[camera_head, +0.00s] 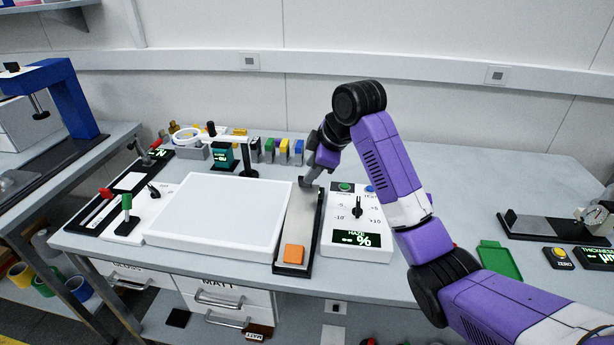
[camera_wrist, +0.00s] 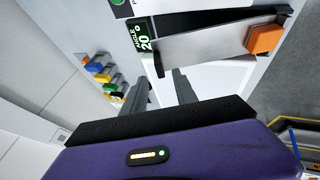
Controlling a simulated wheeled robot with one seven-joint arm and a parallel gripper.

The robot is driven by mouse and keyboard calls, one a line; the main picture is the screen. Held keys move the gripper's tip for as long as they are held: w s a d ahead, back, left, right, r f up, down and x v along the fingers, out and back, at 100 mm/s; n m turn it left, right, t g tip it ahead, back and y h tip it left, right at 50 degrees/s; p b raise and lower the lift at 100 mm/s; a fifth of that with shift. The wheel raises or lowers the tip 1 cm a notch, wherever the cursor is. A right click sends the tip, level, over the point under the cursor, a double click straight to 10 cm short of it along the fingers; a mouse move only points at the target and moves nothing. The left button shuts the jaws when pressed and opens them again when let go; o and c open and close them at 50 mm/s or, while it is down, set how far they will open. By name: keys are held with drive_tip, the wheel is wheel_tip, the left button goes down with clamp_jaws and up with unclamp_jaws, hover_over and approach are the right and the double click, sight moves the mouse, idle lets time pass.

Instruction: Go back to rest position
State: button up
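My gripper (camera_head: 312,178) hangs over the back end of a long grey plate in a black holder in the head view. In the wrist view its two dark fingers (camera_wrist: 162,88) stand apart with nothing seen between them. My purple arm reaches in from the lower right and bends at a black joint above the bench. I cannot tell how high the fingertips are above the plate.
The grey plate (camera_head: 298,225) carries an orange block (camera_head: 293,254) at its front end. A white light panel (camera_head: 222,215) is left, a haze meter (camera_head: 352,238) right. Small coloured blocks (camera_head: 283,150) stand behind. A green tray (camera_head: 499,260) lies right. Bench space behind my arm is clear.

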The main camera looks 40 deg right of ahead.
drive_tip(key=shift+v, duration=0.95)
